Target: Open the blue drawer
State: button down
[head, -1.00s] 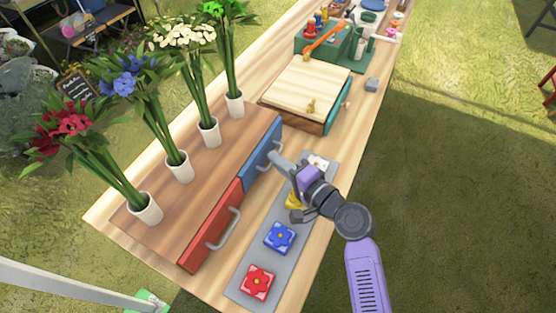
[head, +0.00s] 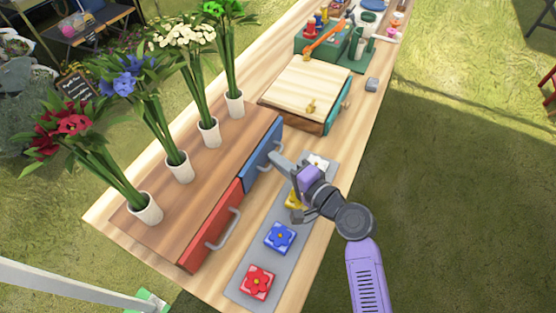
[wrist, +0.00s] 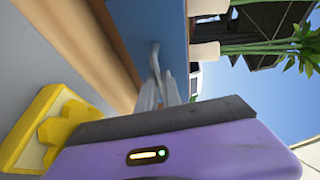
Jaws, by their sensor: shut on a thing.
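The blue drawer (head: 259,162) is in the front of the wooden cabinet, beside the red drawer (head: 211,226). Its front looks about flush with the red one, so it appears closed. My gripper (head: 277,158) is at the blue drawer's front, shut on its grey handle (wrist: 155,58). The fingers (wrist: 160,92) meet the handle in the wrist view, where the blue front (wrist: 150,22) fills the top. Part of the handle is hidden by the fingers.
A grey strip (head: 247,279) below my gripper holds flower tiles, including a red one (head: 257,282), a blue one (head: 280,238) and a yellow one (wrist: 50,125). Several flower vases stand on the cabinet top (head: 190,205). A wooden box (head: 308,88) stands beyond.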

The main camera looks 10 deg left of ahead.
jog(key=s+d, duration=0.1)
jog(key=d, duration=0.2)
jog(key=s+d+b, duration=0.1)
jog(key=d, duration=0.3)
jog(key=s+d, duration=0.1)
jog(key=d, duration=0.2)
jog(key=shift+s+d, duration=0.15)
jog(key=shift+s, duration=0.2)
jog(key=c, duration=1.5)
grip_release()
jog(key=shift+c, duration=0.2)
jog(key=b+v, duration=0.1)
jog(key=v, duration=0.6)
jog(key=shift+s+d, duration=0.25)
